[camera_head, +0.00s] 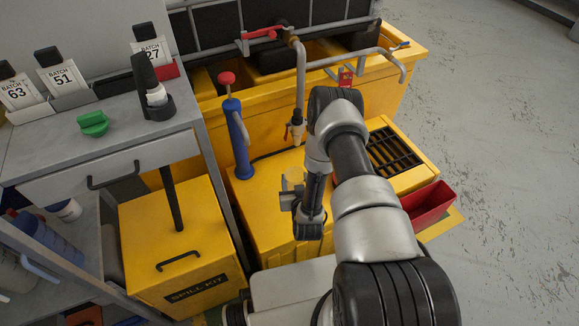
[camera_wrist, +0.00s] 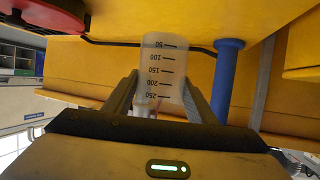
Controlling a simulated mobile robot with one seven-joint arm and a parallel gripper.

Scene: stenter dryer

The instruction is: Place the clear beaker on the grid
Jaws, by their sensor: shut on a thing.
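The clear beaker (camera_wrist: 161,72), with black graduation marks, is between the two fingers of my gripper (camera_wrist: 160,92) in the wrist view. The fingers are shut on its sides. In the head view the beaker (camera_head: 293,175) shows only as a small pale shape, and my gripper (camera_head: 289,192) is partly hidden by my arm. They are over the yellow surface, left of my forearm. The grid (camera_head: 393,152) is a black barred grate in the yellow ledge to the right of my arm. No object shows on its visible part.
A blue cylinder with a red knob (camera_head: 236,135) stands left of my gripper. A metal pipe with a tap (camera_head: 299,85) rises behind it. A red bin (camera_head: 428,204) is beside the grid. A yellow spill kit box (camera_head: 178,245) and a grey bench (camera_head: 55,135) are at left.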

